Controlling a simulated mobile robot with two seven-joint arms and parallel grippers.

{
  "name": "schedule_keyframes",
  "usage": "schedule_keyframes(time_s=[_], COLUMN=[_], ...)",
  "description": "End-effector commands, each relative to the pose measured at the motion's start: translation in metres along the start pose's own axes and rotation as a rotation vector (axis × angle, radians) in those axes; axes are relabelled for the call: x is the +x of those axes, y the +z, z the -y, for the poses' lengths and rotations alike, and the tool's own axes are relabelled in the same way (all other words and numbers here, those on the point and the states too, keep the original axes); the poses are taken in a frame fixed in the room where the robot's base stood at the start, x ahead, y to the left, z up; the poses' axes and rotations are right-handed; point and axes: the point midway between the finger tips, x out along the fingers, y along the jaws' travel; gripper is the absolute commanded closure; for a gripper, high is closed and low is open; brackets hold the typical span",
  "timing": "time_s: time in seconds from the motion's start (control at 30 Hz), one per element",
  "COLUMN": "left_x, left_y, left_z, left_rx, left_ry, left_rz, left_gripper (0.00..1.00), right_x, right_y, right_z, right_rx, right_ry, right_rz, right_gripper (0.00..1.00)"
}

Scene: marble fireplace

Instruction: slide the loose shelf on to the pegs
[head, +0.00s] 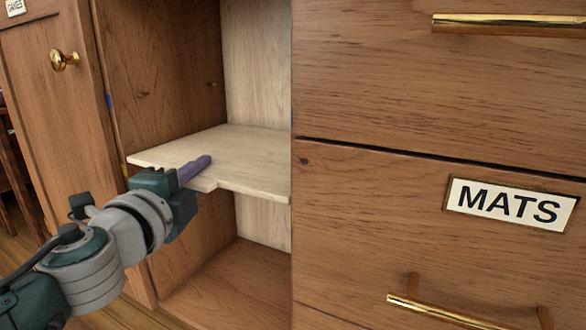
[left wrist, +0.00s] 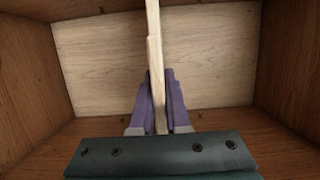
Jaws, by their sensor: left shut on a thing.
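The loose shelf (head: 235,150) is a pale wooden board with a small notch in its front edge. It lies roughly level inside the open cabinet bay, about halfway up. My left gripper (head: 203,164) is shut on the shelf's front edge, with one purple finger showing above the board. In the left wrist view the shelf (left wrist: 154,50) shows edge-on between both purple fingers (left wrist: 159,85). A small dark spot on the bay's side wall (head: 213,85) may be a peg or a hole; I cannot tell. No pegs show clearly under the board. My right gripper is not in view.
A door with a brass knob (head: 64,60) stands open at the left. A drawer front labelled MATS (head: 512,204), with a brass handle (head: 455,312), hides the bay's right side. The bay floor (head: 235,280) is bare, and there is free room above and below the shelf.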

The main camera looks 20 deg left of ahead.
Motion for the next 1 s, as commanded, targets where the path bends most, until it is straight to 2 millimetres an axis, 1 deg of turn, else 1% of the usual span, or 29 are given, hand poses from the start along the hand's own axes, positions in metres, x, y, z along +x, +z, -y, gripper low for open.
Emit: schedule_keyframes(time_s=[0.4, 1.0], left_x=[0.0008, 0.0034], left_y=[0.0004, -0.0005], left_z=[0.0014, -0.0049], left_rx=[-0.001, -0.001], left_ry=[-0.003, -0.003], left_rz=[0.0, 0.0], left_gripper=[1.0, 1.0], right_x=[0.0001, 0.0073], right_y=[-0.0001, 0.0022], right_z=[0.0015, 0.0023], right_rx=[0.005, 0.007], right_ry=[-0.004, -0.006], right_rz=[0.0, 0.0], right_gripper=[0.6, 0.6])
